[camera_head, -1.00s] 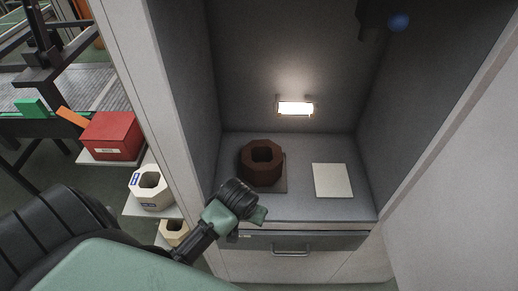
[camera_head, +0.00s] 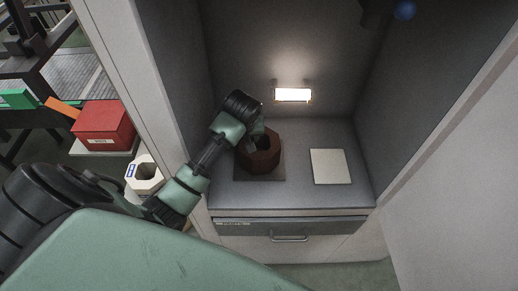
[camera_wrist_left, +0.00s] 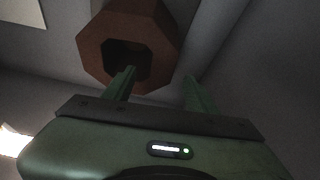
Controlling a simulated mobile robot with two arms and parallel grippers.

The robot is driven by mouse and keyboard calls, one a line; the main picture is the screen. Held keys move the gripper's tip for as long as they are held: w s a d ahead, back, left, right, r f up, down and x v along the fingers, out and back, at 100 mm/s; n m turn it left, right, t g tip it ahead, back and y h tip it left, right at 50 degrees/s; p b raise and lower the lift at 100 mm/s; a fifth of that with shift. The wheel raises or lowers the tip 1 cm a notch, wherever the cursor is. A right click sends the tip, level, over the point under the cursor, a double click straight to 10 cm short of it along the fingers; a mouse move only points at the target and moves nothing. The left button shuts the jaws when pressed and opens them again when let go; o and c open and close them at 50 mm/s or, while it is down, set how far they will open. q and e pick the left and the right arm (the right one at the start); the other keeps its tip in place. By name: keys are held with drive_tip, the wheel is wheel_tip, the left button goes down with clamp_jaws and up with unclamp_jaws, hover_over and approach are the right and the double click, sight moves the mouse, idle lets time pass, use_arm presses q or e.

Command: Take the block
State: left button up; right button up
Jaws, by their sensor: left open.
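The block is a brown octagonal piece with a hole in its top (camera_head: 262,158), standing on a dark square plate (camera_head: 262,175) inside the grey cabinet. My left gripper (camera_head: 256,132) is at the block's back left top edge and partly hides it in the head view. In the left wrist view the block (camera_wrist_left: 150,72) shows large, and my left gripper's two green fingers (camera_wrist_left: 158,84) are spread apart. One finger overlaps the hole and the other is outside the wall. I cannot tell whether they touch it. My right gripper is not in view.
A pale square plate (camera_head: 330,166) lies empty to the right on the cabinet floor. A lit lamp (camera_head: 293,95) is on the back wall. A drawer (camera_head: 290,227) is below. Outside left are a red box (camera_head: 103,124) and a white octagonal block (camera_head: 144,176).

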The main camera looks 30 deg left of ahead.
sight(243, 143)
use_arm(q)
drive_tip(key=shift+f, duration=0.25)
drive_tip(key=x, duration=0.1)
drive_tip(key=p+x, duration=0.1)
drive_tip(key=x, duration=0.1)
drive_tip(key=p+x, duration=0.1)
drive_tip(key=shift+s+a+f, duration=0.1)
drive_tip(key=shift+s+f, duration=0.1)
drive_tip(key=shift+w+f, duration=0.1)
drive_tip(key=shift+f, duration=0.2)
drive_tip(key=shift+r, duration=0.1)
drive_tip(key=c, duration=1.2)
clamp_jaws()
drive_tip(key=shift+w+r, duration=0.1)
drive_tip(key=shift+w, duration=0.05)
